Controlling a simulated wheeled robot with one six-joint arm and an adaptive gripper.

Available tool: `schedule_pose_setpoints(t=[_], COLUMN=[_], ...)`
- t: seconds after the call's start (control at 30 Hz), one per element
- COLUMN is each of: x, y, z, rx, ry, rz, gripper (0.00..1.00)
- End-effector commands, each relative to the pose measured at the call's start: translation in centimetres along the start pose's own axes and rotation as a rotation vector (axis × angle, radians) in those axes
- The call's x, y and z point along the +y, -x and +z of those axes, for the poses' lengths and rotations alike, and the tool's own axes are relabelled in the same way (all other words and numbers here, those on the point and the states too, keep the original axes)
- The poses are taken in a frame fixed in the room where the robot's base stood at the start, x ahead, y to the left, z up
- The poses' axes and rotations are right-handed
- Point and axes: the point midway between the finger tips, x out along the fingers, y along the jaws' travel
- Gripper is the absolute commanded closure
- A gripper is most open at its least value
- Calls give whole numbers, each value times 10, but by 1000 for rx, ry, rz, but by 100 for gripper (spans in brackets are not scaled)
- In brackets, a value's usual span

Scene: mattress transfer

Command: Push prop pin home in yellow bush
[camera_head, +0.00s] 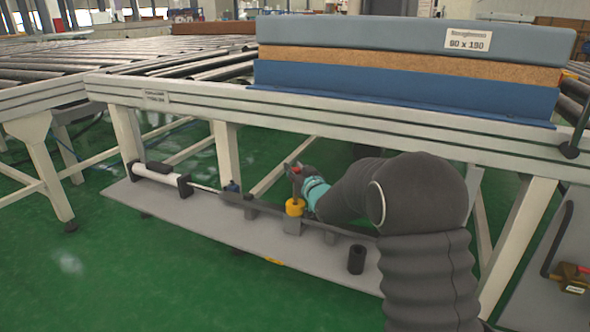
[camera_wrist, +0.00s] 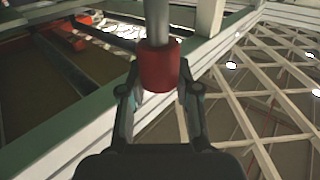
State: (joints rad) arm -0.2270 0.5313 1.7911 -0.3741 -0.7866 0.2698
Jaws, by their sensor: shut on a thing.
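My gripper (camera_wrist: 158,95) is shut on the red head of the prop pin (camera_wrist: 160,70), whose grey shaft runs up out of the wrist view. In the head view my gripper (camera_head: 298,172) is at the red pin head, just above the yellow bush (camera_head: 294,207). The bush sits on a grey block on the low shelf. The pin's shaft shows between the red head and the bush and appears to stand upright, in line with it. How deep the pin sits inside the bush is hidden.
The grey shelf (camera_head: 200,222) carries a white cylinder (camera_head: 155,173), a dark bar (camera_head: 262,204) and a black cylinder (camera_head: 356,260). The conveyor frame (camera_head: 330,115) with stacked mattresses (camera_head: 410,55) stands above. A leg (camera_head: 228,155) is left of my gripper. Green floor lies open in front.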

Motion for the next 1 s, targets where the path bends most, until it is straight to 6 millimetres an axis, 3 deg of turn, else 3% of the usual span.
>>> schedule_pose_setpoints(t=[1.0], x=[0], y=[0], z=[14], rx=[1], ry=[-1], rz=[0], gripper=[100])
